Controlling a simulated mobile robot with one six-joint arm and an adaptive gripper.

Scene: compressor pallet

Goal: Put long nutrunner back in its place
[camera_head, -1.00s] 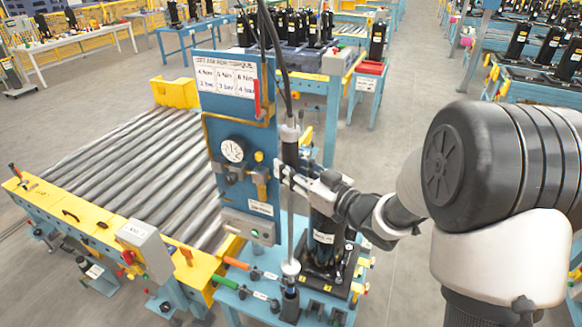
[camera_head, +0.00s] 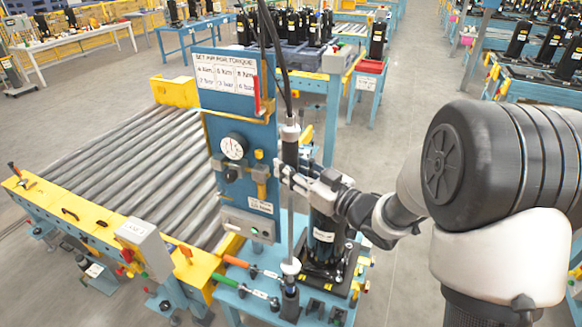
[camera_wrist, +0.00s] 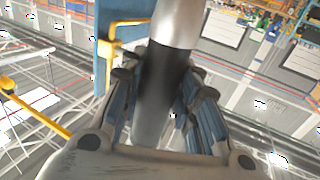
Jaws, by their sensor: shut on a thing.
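The long nutrunner (camera_head: 291,152) hangs upright from a dark hose in the head view, in front of the right edge of the blue panel. Its thin shaft runs down to a pale collar (camera_head: 291,267) just above a dark socket holder (camera_head: 290,302) on the blue bench. I cannot tell whether its tip is inside the holder. My gripper (camera_head: 285,172) is shut on the nutrunner's body from the right. In the wrist view, the fingers (camera_wrist: 165,100) close on both sides of its black grip, below a silver section (camera_wrist: 180,22).
The blue panel (camera_head: 238,105) with a gauge stands just left of the tool. A black compressor (camera_head: 323,235) stands behind and right of it. A roller conveyor (camera_head: 140,165) is further left.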

